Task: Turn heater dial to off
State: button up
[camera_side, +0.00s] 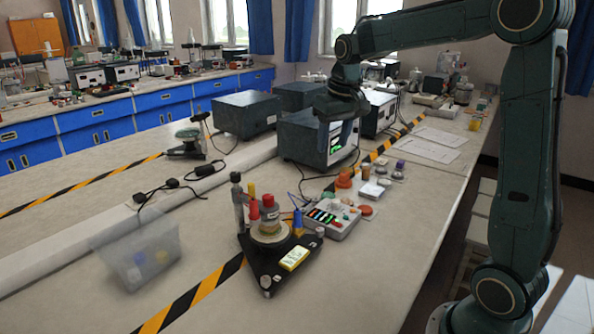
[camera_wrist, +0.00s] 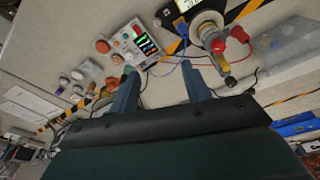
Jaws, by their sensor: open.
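My gripper (camera_side: 340,135) is open and empty, hanging above the bench in front of the dark boxes. Its two fingers (camera_wrist: 162,85) stand apart in the wrist view. A light control panel (camera_side: 332,217) with lit coloured displays and several small knobs lies on the bench below; it also shows in the wrist view (camera_wrist: 132,40). To its left is a black triangular base (camera_side: 262,268) with a round unit (camera_side: 271,234), red and yellow plugs and a yellow meter (camera_side: 294,258). I cannot tell which knob is the heater dial, nor its setting. The gripper touches none of these.
Small orange and white pieces (camera_side: 368,190) lie behind the panel. A clear bin (camera_side: 138,255) stands at left. Dark instrument boxes (camera_side: 305,138) stand at the back. Thin wires run around the panel and base. The bench's right front is clear.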

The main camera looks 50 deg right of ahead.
jog(key=w+d+f+m+g, duration=0.1)
jog(key=w+d+f, duration=0.4)
jog(key=d, duration=0.2)
jog(key=m+g, duration=0.1)
jog(key=m, duration=0.1)
send_over(336, 201)
notch_tip(336, 201, down, 8)
jog(key=shift+f+y, duration=0.25)
jog(key=shift+y, duration=0.15)
jog(key=shift+f, duration=0.15)
notch_tip(336, 201, down, 14)
jog(key=shift+r, duration=0.25)
jog(key=c, duration=1)
